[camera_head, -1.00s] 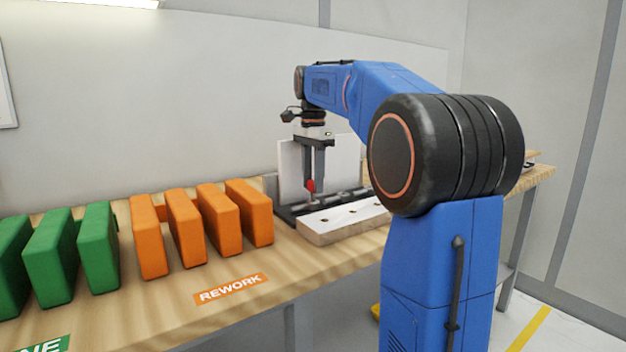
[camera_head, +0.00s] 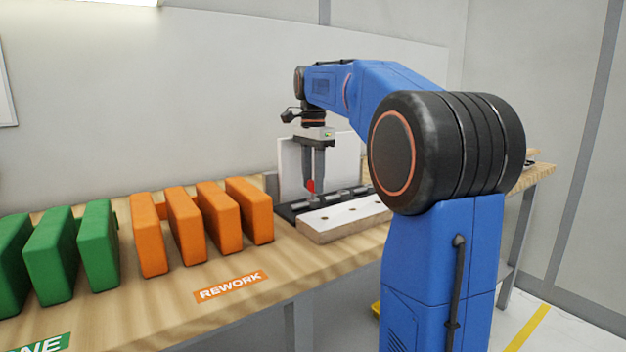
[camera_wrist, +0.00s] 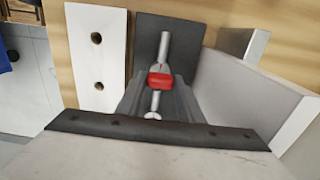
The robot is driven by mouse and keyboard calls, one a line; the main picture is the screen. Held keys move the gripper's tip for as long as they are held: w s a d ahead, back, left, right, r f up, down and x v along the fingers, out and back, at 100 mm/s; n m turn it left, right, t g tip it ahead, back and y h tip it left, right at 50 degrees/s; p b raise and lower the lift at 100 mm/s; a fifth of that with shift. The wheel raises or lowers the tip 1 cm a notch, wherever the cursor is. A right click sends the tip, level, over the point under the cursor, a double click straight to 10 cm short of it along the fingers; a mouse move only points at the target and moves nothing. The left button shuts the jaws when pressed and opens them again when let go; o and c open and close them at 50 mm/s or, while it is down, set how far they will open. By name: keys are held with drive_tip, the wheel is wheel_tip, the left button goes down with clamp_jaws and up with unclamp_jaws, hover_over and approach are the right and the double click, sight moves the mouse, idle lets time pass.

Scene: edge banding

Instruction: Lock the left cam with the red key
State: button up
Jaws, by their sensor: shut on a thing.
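My gripper (camera_head: 314,182) points straight down over the dark fixture behind the white panel. It is shut on the red key (camera_head: 310,186), whose red part also shows in the wrist view (camera_wrist: 160,80) between the fingers. A pale metal shaft shows above and below the red part in the wrist view. The white panel (camera_head: 343,216) has a wood-coloured edge and round dark holes; in the wrist view it lies left of the key (camera_wrist: 100,60). I cannot tell the left cam apart or whether the key touches it.
The dark fixture (camera_head: 288,213) lies on the wooden bench (camera_head: 170,300). A pale upright plate (camera_head: 290,165) stands behind it. Several orange blocks (camera_head: 250,212) and green blocks (camera_head: 98,245) stand to the left. The bench front near the REWORK label (camera_head: 230,287) is clear.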

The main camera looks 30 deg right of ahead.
drive_tip(key=shift+f, duration=0.4)
idle(0.5)
